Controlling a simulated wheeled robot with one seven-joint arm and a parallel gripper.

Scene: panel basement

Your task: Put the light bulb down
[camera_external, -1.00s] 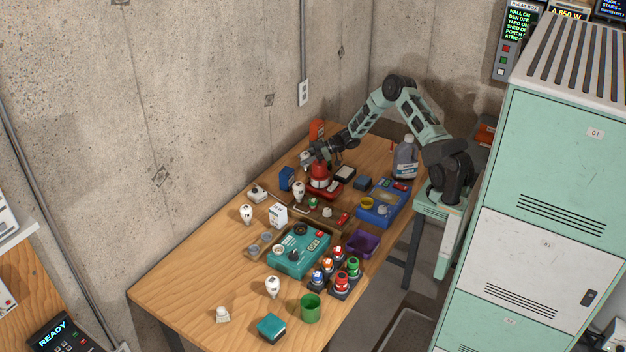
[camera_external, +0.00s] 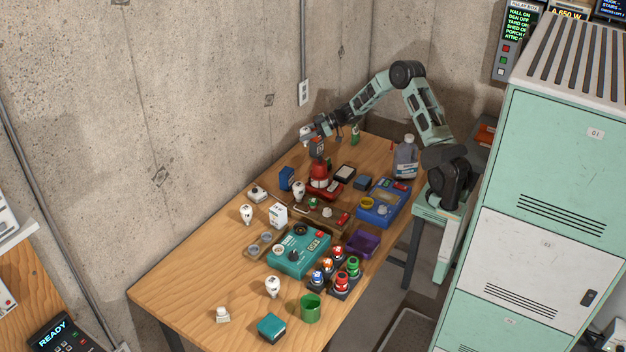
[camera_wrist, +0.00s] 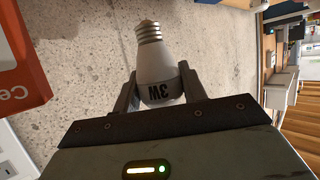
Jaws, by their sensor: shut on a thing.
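In the external view the bulb (camera_external: 305,133) shows as a small white shape at my gripper (camera_external: 308,138), which is raised above the far part of the table, over and slightly left of the red device.
The wooden table (camera_external: 190,290) is crowded in its middle with a teal box (camera_external: 300,249), a blue tray (camera_external: 380,210), a purple bin (camera_external: 364,243) and several other bulbs. A grey bottle (camera_external: 405,160) stands at the back right. The near left table area is mostly clear.

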